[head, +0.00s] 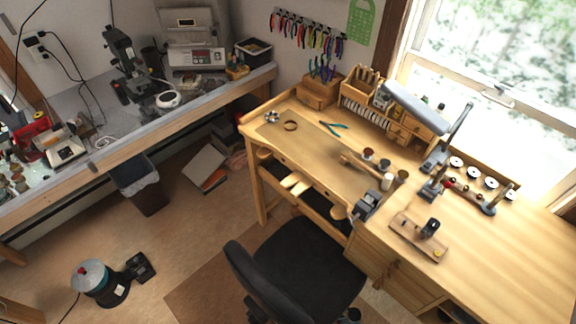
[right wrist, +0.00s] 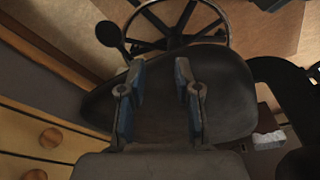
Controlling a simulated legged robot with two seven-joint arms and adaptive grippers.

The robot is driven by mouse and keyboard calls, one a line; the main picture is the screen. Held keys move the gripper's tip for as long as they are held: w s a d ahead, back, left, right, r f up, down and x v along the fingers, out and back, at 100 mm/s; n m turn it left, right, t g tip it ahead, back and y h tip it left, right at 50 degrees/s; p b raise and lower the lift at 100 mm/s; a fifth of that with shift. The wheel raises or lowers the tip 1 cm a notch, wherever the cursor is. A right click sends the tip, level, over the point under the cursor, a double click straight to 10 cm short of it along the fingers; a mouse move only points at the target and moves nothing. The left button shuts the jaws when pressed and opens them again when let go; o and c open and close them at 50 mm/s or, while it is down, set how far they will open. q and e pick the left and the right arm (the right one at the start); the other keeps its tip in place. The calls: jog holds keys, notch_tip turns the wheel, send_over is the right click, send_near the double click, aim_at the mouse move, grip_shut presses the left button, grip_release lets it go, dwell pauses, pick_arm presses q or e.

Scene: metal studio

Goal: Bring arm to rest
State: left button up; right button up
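My right gripper (right wrist: 160,78) shows in the right wrist view. Its two blue-padded fingers are apart, with nothing held between them. Behind the fingers is the dark seat of a chair, and I cannot tell how far below it lies. Neither gripper shows in the head view, and my left gripper is in no view.
A black chair (head: 305,275) stands at the front of a wooden workbench (head: 285,150) with tools. Wooden drawers (right wrist: 45,135) are at the left of the wrist view. A grey bench (head: 85,105) stands at left, with a bin (head: 140,185) below. Open floor lies between.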

jog(key=s+d+f+g, duration=0.1)
jog(key=s+d+f, duration=0.2)
jog(key=s+f, duration=1.3)
jog(key=shift+s+f, duration=0.2)
jog(key=shift+s, duration=0.7)
